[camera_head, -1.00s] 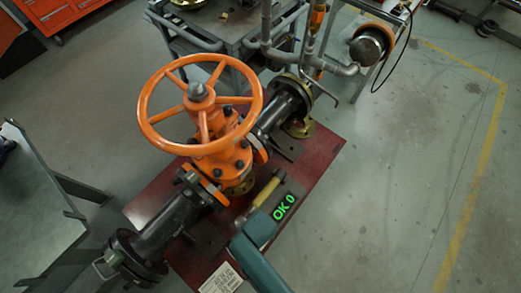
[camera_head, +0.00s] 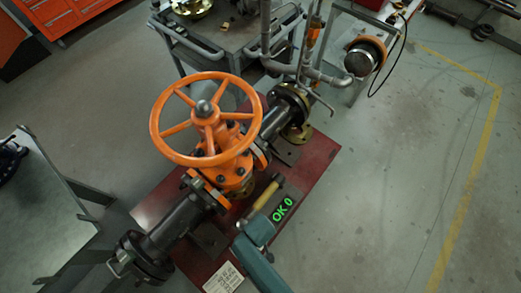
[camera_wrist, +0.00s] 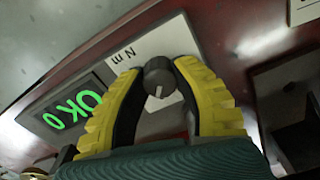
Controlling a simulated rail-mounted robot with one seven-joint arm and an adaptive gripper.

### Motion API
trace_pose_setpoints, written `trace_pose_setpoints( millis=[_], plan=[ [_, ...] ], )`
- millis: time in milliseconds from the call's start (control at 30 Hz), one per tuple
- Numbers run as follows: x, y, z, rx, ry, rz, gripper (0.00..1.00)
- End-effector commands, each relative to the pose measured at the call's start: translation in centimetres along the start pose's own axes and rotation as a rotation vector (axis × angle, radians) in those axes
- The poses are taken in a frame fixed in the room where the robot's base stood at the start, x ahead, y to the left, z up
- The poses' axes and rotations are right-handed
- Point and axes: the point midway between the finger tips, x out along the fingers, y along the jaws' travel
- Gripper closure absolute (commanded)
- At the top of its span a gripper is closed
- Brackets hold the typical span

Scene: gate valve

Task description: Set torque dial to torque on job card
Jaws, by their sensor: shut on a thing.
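The torque dial (camera_wrist: 159,77) is a small dark round knob with a pale pointer mark, in the middle of the wrist view. My gripper (camera_wrist: 158,70) has its yellow ribbed fingers closed on the dial from both sides. In the head view my gripper (camera_head: 270,192) reaches down beside the valve, and the dial is too small to make out.
The orange handwheel (camera_head: 207,118) and dark pipe (camera_head: 176,225) stand beside my gripper. A white label plate (camera_wrist: 160,48) lies under the dial, its markings partly covered.

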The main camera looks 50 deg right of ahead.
Motion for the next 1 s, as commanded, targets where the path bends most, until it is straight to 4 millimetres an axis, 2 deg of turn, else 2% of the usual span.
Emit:
trace_pose_setpoints(
  millis=[700, 1000],
  plan=[
    [-0.07, -0.01, 0.1, -0.675, -0.002, -0.001, 1.0],
    [0.05, -0.01, 0.12, -0.899, -0.002, -0.002, 1.0]
  ],
)
